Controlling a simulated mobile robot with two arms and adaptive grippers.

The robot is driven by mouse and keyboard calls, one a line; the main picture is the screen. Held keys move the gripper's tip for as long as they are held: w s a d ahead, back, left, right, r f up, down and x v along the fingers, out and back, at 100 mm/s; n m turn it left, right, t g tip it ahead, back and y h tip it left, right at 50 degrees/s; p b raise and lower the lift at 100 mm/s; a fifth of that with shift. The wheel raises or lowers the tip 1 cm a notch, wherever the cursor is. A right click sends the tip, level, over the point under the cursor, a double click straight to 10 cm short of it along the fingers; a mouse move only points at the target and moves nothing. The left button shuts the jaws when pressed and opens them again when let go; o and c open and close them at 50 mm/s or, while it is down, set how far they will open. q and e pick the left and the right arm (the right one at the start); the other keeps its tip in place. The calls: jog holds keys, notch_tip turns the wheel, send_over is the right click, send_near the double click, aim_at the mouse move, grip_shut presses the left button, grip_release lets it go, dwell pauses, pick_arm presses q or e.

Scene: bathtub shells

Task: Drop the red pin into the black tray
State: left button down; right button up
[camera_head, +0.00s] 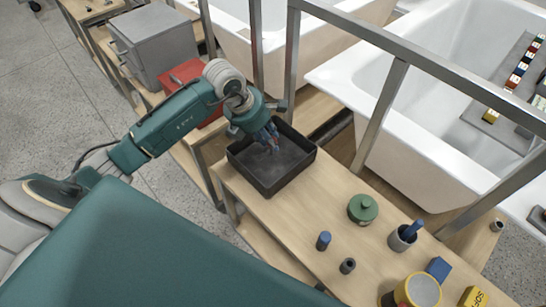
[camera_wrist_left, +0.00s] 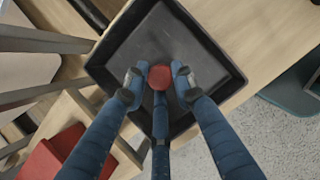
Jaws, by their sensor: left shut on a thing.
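The black tray (camera_head: 262,187) sits on the wooden bench, left of the middle in the head view. My left gripper (camera_head: 271,142) reaches over it from the left, fingers pointing down. In the left wrist view the red pin (camera_wrist_left: 160,76) shows as a round red top between the fingertips of my left gripper (camera_wrist_left: 158,84), which is shut on it. The tray (camera_wrist_left: 205,55) lies behind the pin in that view, its floor empty where visible. In the head view the pin is mostly hidden by the fingers. My right gripper is not in view.
A green round lidded pot (camera_head: 362,208), a blue cylinder (camera_head: 323,240), a small dark cylinder (camera_head: 347,266) and a dark cup (camera_head: 402,238) stand right of the tray. A red box (camera_head: 184,76) is behind my left arm. Metal frame posts (camera_head: 291,60) rise close behind the tray.

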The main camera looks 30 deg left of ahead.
pick_arm(q)
notch_tip(320, 180, down, 3)
jog(key=shift+r+b, duration=0.15)
jog(key=shift+b, duration=0.45)
jog(key=shift+f, duration=0.4)
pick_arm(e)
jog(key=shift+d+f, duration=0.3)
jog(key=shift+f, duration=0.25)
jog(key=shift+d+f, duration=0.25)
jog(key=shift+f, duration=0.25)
pick_arm(q)
jog(key=c, duration=1.4)
grip_release()
jog(key=shift+o, duration=0.2)
jog(key=shift+r, duration=0.1)
jog(key=shift+r, duration=0.3)
jog(key=v, duration=1.1)
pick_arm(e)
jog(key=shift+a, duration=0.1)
